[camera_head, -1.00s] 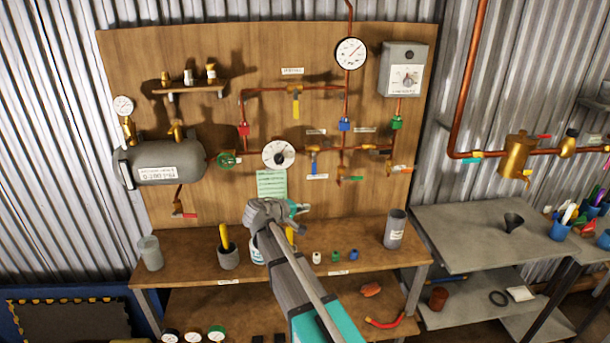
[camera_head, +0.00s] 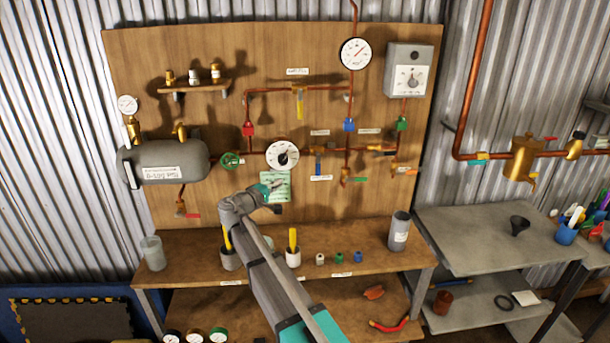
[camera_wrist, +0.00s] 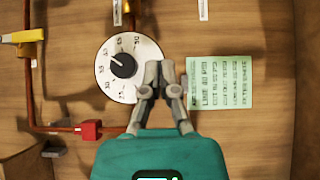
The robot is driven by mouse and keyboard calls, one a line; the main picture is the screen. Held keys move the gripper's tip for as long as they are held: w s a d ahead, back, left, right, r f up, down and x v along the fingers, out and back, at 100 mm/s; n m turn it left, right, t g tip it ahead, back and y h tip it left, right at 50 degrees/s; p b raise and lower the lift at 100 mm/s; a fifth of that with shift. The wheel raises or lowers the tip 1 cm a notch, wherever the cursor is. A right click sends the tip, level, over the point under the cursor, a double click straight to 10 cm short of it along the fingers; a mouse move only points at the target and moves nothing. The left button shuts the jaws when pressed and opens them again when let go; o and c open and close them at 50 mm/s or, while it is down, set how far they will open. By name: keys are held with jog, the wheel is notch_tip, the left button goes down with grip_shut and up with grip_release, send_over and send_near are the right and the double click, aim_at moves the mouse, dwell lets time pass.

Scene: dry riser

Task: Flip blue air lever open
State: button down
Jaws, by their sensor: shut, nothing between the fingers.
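The blue lever (camera_head: 318,161) is on a brass valve in the pipe run, just right of the white dial (camera_head: 282,155). It hangs down, above a white label. In the wrist view I cannot make out the lever; only part of a brass fitting (camera_wrist: 128,8) shows at the top edge. My gripper (camera_head: 279,186) is in front of the board, below and left of the lever and apart from it. In the wrist view my gripper (camera_wrist: 160,70) is shut and empty, its fingertips between the dial (camera_wrist: 126,66) and a green note (camera_wrist: 221,83).
A yellow lever (camera_head: 299,103) is on the upper pipe. A blue coupling (camera_head: 349,125) and several other valves are to the right. A grey tank (camera_head: 165,162) is at left. The bench (camera_head: 200,245) below bears cups and small caps.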

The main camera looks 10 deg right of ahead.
aim_at(318, 165)
jog(key=s+d+x, duration=0.2)
jog(key=x, duration=1)
jog(key=shift+w+d, duration=0.25)
jog(key=shift+a+f, duration=0.1)
jog(key=shift+a, duration=0.15)
dwell(0.3)
jog(key=shift+b, duration=0.3)
